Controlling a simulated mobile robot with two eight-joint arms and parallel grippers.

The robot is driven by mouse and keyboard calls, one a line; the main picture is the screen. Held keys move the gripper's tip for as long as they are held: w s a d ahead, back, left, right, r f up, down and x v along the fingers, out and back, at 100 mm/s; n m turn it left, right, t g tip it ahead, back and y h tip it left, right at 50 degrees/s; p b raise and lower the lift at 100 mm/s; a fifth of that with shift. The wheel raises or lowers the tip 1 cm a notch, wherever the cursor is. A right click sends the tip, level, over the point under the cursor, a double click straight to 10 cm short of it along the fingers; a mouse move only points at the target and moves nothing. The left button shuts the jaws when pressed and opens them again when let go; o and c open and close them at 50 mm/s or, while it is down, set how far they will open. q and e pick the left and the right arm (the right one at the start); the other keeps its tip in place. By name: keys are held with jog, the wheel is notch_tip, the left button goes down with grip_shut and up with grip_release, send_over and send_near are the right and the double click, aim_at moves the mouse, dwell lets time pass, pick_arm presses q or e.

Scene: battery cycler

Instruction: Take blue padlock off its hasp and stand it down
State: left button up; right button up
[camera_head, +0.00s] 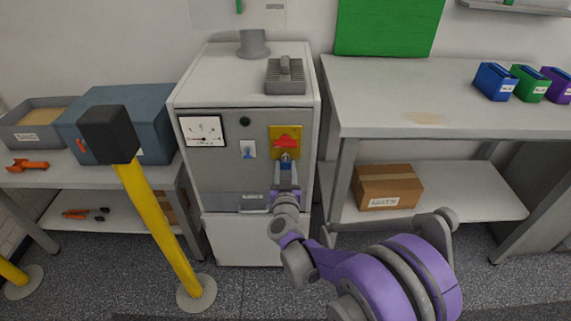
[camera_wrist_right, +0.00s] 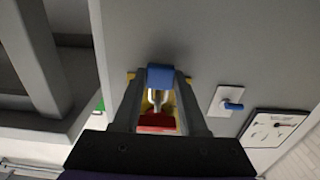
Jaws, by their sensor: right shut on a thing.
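The blue padlock (camera_head: 286,157) is at the yellow plate (camera_head: 274,131) with the red switch handle (camera_head: 286,142) on the front of the grey cabinet. In the right wrist view the padlock body (camera_wrist_right: 160,76) sits between my fingertips, with its metal shackle running toward the red handle (camera_wrist_right: 157,121). My right gripper (camera_wrist_right: 160,80) is shut on the padlock; it also shows in the head view (camera_head: 286,164), directly below the red handle. Whether the shackle is still through the hasp cannot be told. My left gripper is not in view.
The cabinet (camera_head: 237,73) carries a meter (camera_head: 203,130), a small blue switch (camera_head: 249,149) and a grey box (camera_head: 285,77) on top. A yellow post (camera_head: 158,220) stands in front left. The right bench (camera_head: 390,90) is mostly clear, with several small bins at its far right.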

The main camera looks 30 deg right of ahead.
jog(key=shift+r, duration=0.15)
jog(key=shift+r+p, duration=0.45)
jog(key=shift+r, duration=0.05)
jog(key=shift+s, duration=0.1)
jog(key=v, duration=0.7)
dwell(1.4)
dwell(0.4)
